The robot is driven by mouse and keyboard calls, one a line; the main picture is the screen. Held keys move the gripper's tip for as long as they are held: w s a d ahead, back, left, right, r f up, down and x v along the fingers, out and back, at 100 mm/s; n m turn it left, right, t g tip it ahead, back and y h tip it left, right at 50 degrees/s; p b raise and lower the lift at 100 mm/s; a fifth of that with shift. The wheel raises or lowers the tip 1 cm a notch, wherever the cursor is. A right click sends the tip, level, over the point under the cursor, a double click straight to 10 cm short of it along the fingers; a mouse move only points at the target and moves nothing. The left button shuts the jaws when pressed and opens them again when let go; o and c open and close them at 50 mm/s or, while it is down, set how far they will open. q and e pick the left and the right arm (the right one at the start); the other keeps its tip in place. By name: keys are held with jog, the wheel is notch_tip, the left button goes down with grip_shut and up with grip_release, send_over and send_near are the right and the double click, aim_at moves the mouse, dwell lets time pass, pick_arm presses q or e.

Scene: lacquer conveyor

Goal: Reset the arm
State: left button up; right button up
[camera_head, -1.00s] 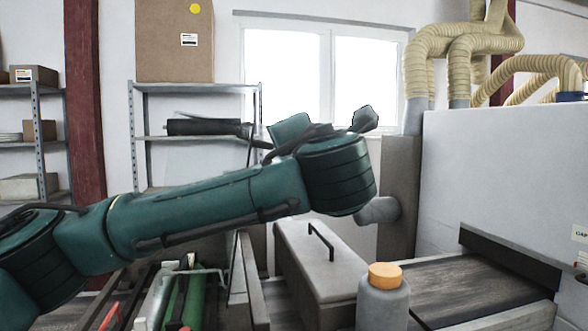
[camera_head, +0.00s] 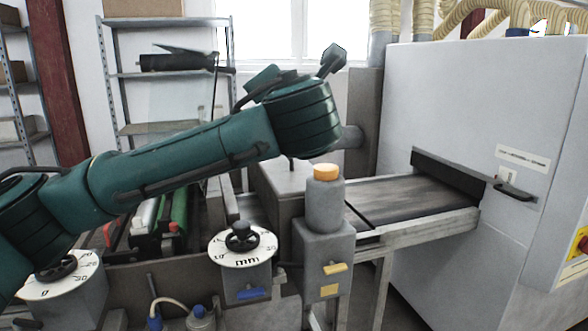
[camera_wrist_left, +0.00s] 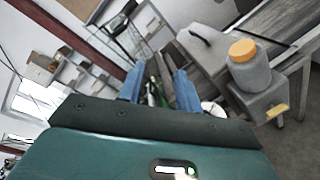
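My left arm (camera_head: 190,158), teal with dark bands, reaches in from the left in the head view. Its thick wrist end (camera_head: 300,115) stands raised in front of the shelf and window. The fingers cannot be made out in that view. In the left wrist view my left gripper (camera_wrist_left: 158,86) shows two blue fingers spread apart, with no object visible between them. The teal wrist housing (camera_wrist_left: 150,145) fills the lower part of that view. My right arm and gripper are not in view.
A grey bottle with an orange cap (camera_head: 325,205) stands on a grey post right of the arm. A dial marked mm (camera_head: 243,246), a conveyor belt (camera_head: 400,196) and a large white machine (camera_head: 480,130) are near. Metal shelves (camera_head: 165,75) stand behind.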

pick_arm(q)
jog(key=s+d+f+n+g+h, duration=0.1)
jog(key=f+n+g+h, duration=0.15)
jog(key=f+n, duration=0.6)
jog(key=s+d+f+n+g+h, duration=0.1)
jog(key=d+f+n+h, duration=0.2)
jog(key=f, duration=1.1)
jog(key=f+n+g+h, duration=0.2)
jog(key=f+n+h, duration=0.3)
jog(key=f, duration=0.6)
jog(key=s+a+f+n+y, duration=0.1)
jog(key=s+a+f+n, duration=0.35)
jog(key=f+n, duration=0.3)
jog(key=s+a+f+n+y, duration=0.1)
jog(key=s+a+f+n, duration=0.2)
jog(key=s+f+n, duration=0.5)
jog(key=s+a+f+n+y, duration=0.2)
jog(key=s+a+f+n, duration=0.6)
jog(key=s+f+n, duration=0.1)
jog(key=s+n, duration=0.1)
jog(key=s, duration=0.1)
jog(key=shift+s+a, duration=0.35)
jog(key=shift+g, duration=0.25)
